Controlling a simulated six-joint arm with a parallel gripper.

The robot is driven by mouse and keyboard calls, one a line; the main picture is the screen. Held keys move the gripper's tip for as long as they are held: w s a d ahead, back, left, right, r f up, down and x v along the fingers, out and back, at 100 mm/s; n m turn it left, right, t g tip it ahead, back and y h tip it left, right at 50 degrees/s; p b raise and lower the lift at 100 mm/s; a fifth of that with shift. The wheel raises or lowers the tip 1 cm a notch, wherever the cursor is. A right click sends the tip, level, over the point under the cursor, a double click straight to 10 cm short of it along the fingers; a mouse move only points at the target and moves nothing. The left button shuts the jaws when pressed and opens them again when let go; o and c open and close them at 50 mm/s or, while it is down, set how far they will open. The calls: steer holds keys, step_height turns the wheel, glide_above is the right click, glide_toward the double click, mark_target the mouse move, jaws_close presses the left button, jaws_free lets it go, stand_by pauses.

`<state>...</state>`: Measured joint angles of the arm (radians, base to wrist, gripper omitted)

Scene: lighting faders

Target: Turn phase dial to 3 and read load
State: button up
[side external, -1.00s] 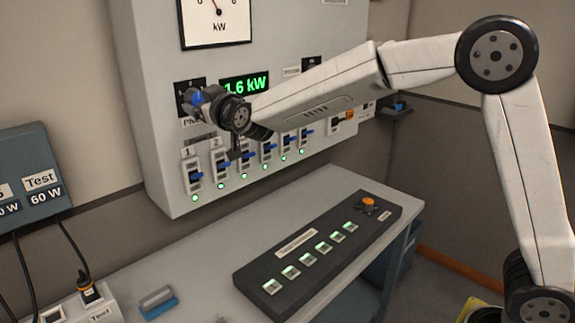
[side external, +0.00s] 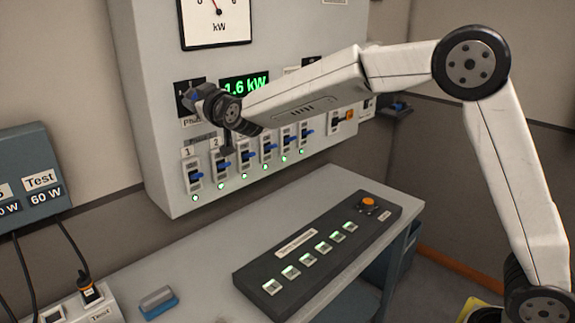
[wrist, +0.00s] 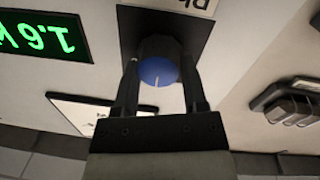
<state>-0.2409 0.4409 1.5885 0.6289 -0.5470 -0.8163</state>
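The phase dial is a round knob with a blue face and a white pointer line (wrist: 158,71), set on a black plate (wrist: 205,25) in the wrist view. My gripper (wrist: 161,75) has its two dark fingers spread apart, one on each side of the knob. Whether they touch its sides, I cannot tell. In the side view my gripper (side external: 203,98) is at the panel over the dial, hiding most of it and its scale. The green load display (side external: 244,86) reads 1.6 kW; it appears upside down in the wrist view (wrist: 42,36).
Below the dial is a row of blue breaker switches (side external: 221,164) with green lamps, close under my wrist. An analog kW meter (side external: 215,15) is above. A black fader console (side external: 318,246) and a blue-grey block (side external: 158,302) lie on the bench.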

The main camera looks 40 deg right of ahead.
steer(key=shift+m, duration=0.3)
jaws_close()
steer(key=m, duration=1.1)
steer(key=shift+d+r+g+y, duration=0.1)
steer(key=shift+d+g+y, duration=0.1)
steer(key=shift+g+y, duration=0.1)
steer(key=o, duration=1.2)
jaws_free()
steer(key=shift+s, duration=0.1)
steer(key=s, duration=0.7)
steer(key=shift+s+a+r, duration=0.15)
steer(key=shift+s+r, duration=0.05)
steer(key=shift+s, duration=0.1)
